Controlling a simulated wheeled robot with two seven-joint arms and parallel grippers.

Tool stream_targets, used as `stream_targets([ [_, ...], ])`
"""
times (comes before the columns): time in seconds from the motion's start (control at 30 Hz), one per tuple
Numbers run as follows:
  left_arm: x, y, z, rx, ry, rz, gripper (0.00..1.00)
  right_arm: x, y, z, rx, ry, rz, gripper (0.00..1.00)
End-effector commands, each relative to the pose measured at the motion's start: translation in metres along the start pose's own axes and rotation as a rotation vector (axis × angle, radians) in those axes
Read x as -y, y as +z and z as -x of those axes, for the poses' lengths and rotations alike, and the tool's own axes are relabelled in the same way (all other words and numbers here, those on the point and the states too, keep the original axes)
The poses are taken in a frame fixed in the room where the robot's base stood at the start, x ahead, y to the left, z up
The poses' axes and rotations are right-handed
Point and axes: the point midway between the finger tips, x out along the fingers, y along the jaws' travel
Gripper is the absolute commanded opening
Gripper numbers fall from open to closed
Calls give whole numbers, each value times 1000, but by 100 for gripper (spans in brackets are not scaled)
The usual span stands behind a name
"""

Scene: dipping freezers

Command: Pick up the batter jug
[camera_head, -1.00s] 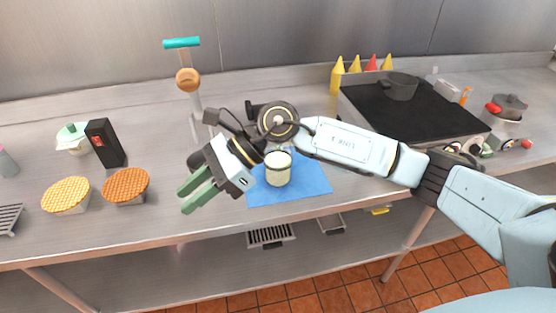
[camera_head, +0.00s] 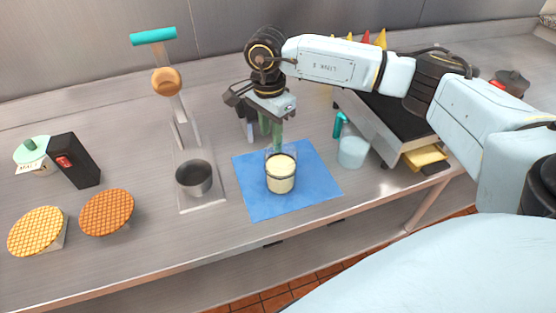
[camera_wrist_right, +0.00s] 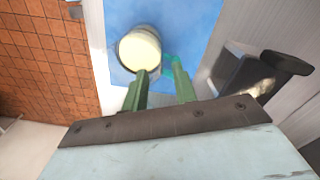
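The batter jug (camera_head: 281,178) is a clear container of cream batter, upright on a blue mat (camera_head: 248,200). In the right wrist view the jug (camera_wrist_right: 140,50) shows from above, with a teal part like a handle (camera_wrist_right: 168,62) at its side. My right gripper (camera_head: 270,135) points down just behind the jug. In the wrist view its two green fingers (camera_wrist_right: 160,75) are apart, close to the jug's rim, with the teal part near the gap between them. Whether a finger touches the jug, I cannot tell. My left gripper is out of view.
A pale cup with a teal handle (camera_head: 353,152) stands right of the mat, beside the black griddle (camera_head: 385,125). A metal cup (camera_head: 194,178) under a teal-handled stand is to the left. Two waffle-topped items (camera_head: 107,212) and a black box (camera_head: 75,160) are farther left.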

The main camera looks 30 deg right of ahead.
Motion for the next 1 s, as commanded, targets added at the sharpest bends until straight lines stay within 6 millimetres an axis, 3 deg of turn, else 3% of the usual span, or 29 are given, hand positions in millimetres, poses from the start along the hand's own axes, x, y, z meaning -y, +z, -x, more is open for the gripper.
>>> stream_targets([
  [0.07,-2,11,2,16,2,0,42,0,0,-14,0,3,0,28],
  [0.17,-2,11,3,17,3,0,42,0,0,-25,1,0,-1,28],
  [0.43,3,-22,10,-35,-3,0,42,-2,-3,-49,2,3,0,28],
  [0.6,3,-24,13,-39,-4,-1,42,-2,-4,-74,3,1,0,28],
  [0.93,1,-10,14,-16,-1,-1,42,-1,-5,-83,1,-1,1,28],
  [1.0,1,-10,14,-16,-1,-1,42,-1,-5,-83,1,-1,1,20],
])
